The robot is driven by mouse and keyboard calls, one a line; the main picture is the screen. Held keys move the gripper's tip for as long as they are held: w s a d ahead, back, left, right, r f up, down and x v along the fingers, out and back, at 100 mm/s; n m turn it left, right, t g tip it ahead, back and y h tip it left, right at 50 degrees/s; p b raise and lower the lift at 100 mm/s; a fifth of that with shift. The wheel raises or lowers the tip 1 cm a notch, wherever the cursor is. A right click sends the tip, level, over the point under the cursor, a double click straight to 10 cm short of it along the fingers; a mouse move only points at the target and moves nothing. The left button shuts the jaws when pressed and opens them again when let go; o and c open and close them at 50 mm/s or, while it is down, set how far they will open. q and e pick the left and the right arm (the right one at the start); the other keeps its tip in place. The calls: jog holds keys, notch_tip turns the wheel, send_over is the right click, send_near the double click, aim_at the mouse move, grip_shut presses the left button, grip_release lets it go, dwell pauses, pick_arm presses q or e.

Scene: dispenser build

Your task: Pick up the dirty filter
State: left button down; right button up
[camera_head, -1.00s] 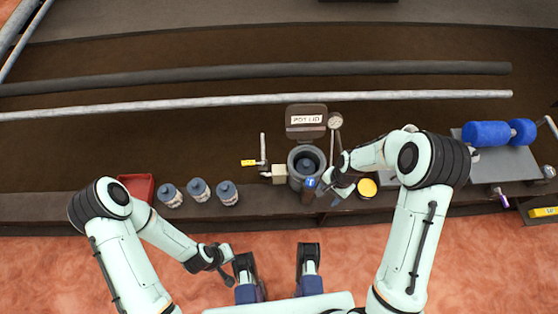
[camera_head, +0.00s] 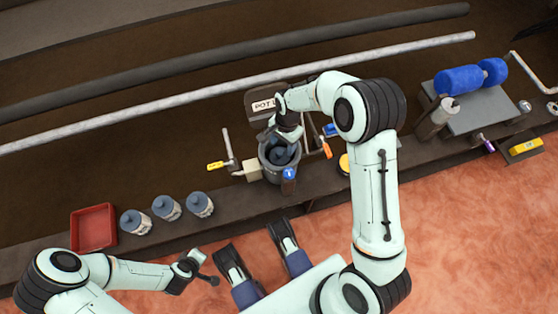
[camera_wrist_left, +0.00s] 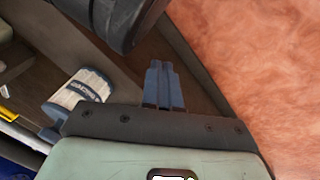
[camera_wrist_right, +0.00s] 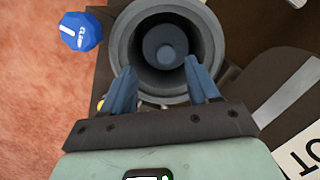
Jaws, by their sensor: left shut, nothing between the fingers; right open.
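The open round pot (camera_head: 267,165) stands at the bench's front edge, and its lid (camera_head: 256,108) is raised behind it. In the right wrist view a dark blue-grey round top (camera_wrist_right: 165,45) sits down inside the pot (camera_wrist_right: 122,40); it looks like the dirty filter, its body hidden by the pot wall. My right gripper (camera_wrist_right: 160,74) is open and empty, fingers pointing at the pot mouth; in the head view the right gripper (camera_head: 287,132) is above the pot. My left gripper (camera_wrist_left: 163,82) is shut and empty, low in front of the bench.
Three filters with blue-grey caps (camera_head: 167,207) stand left of the pot, beside a red tray (camera_head: 93,227). A blue clamp knob (camera_wrist_right: 80,30) is at the pot's front. A yellow-handled valve (camera_head: 216,166) is left of it. A grey stand with blue rollers (camera_head: 458,79) is at right.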

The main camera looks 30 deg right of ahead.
aim_at(280, 151)
jog(key=f, duration=0.1)
jog(key=f+b, duration=0.1)
jog(key=f, duration=0.1)
jog(key=f+b, duration=0.1)
jog(key=shift+w+a+f, duration=0.3)
jog(key=shift+f, duration=0.35)
pick_arm(q)
jog(key=shift+g, duration=0.8)
jog(key=s+f, duration=0.3)
jog(key=s, duration=0.1)
jog(key=shift+a+f, duration=0.3)
jog(key=shift+f, duration=0.1)
pick_arm(e)
jog(key=shift+r, duration=0.1)
grip_shut()
